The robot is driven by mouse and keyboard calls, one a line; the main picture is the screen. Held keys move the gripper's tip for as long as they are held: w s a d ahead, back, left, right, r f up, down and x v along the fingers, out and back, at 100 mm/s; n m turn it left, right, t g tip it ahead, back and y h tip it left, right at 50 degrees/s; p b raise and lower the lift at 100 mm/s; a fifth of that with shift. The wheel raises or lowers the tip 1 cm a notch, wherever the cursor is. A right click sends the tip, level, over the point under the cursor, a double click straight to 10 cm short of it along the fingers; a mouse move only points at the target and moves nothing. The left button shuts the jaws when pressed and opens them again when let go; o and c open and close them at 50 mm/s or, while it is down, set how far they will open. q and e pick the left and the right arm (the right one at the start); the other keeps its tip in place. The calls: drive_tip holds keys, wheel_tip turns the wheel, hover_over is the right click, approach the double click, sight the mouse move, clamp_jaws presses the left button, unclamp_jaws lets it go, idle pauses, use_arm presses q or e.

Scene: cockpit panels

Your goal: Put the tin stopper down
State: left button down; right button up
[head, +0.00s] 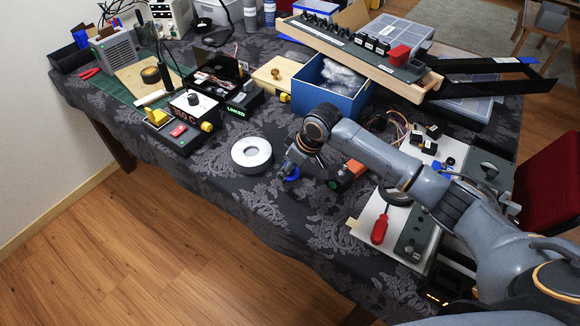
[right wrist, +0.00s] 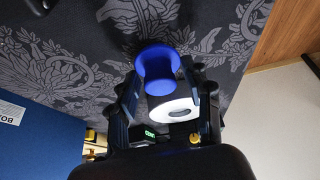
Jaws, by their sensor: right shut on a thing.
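The tin stopper is a blue, waisted, spool-like piece (right wrist: 158,68) between the fingertips of my right gripper (right wrist: 160,82) in the right wrist view. The right gripper is shut on it. In the head view the stopper (head: 292,176) shows as a small blue patch under the right gripper (head: 289,170), low over the dark cloth. Whether it touches the cloth I cannot tell. A round silvery-white tin (head: 251,154) with a pale raised centre stands just left of the gripper. The tin (right wrist: 173,109) also shows beyond the stopper in the right wrist view. My left gripper is out of view.
A blue open box (head: 330,87) stands behind my right arm. A dark device with an orange block (head: 355,168) lies right of the gripper. A control box (head: 181,131) is left of the tin. Patterned cloth (head: 265,205) in front of the tin is clear.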

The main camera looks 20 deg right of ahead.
drive_tip(key=shift+f, duration=0.35)
drive_tip(key=shift+f, duration=0.1)
drive_tip(key=o, duration=0.9)
drive_tip(key=v, duration=1.2)
drive_tip(key=shift+s, duration=0.1)
